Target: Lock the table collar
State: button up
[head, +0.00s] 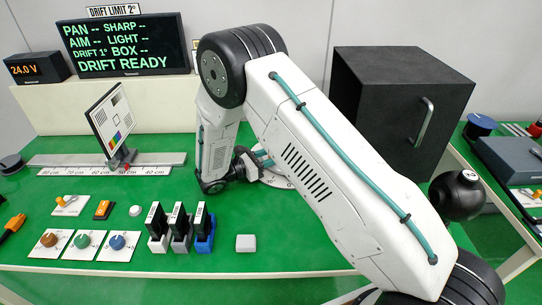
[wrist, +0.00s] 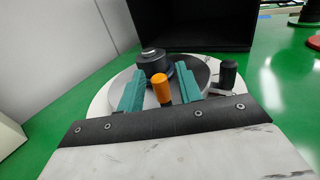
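A round turntable with a grey disc (wrist: 203,75) and a pale marked rim (head: 275,181) is on the green bench; my arm hides most of it in the head view. A black round hub (wrist: 152,62) with a metal top stands on the disc. An orange cylindrical peg or lever end (wrist: 160,88) stands in front of the hub. My gripper (wrist: 160,86) is open, its teal fingers either side of the orange piece, with small gaps showing. The gripper also shows partly in the head view (head: 264,160). I cannot tell which part is the collar itself.
A black upright knob (wrist: 228,74) stands right of the fingers at the disc's edge. A large black box (head: 390,105) is behind the turntable. A test chart (head: 112,118) stands on a rail at left. Switches, black-topped blocks and a white block (head: 245,243) line the front.

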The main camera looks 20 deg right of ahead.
grip_shut()
jog(key=shift+w+a+m+g, duration=0.1)
jog(key=shift+w+m+g, duration=0.3)
jog(key=shift+g, duration=0.3)
jog(key=shift+w+a+m+g, duration=0.1)
jog(key=shift+w+m+g, duration=0.1)
jog(key=shift+m+g, duration=0.4)
grip_release()
jog(key=a, duration=0.7)
jog(key=shift+s+a, duration=0.2)
jog(key=shift+a, duration=0.15)
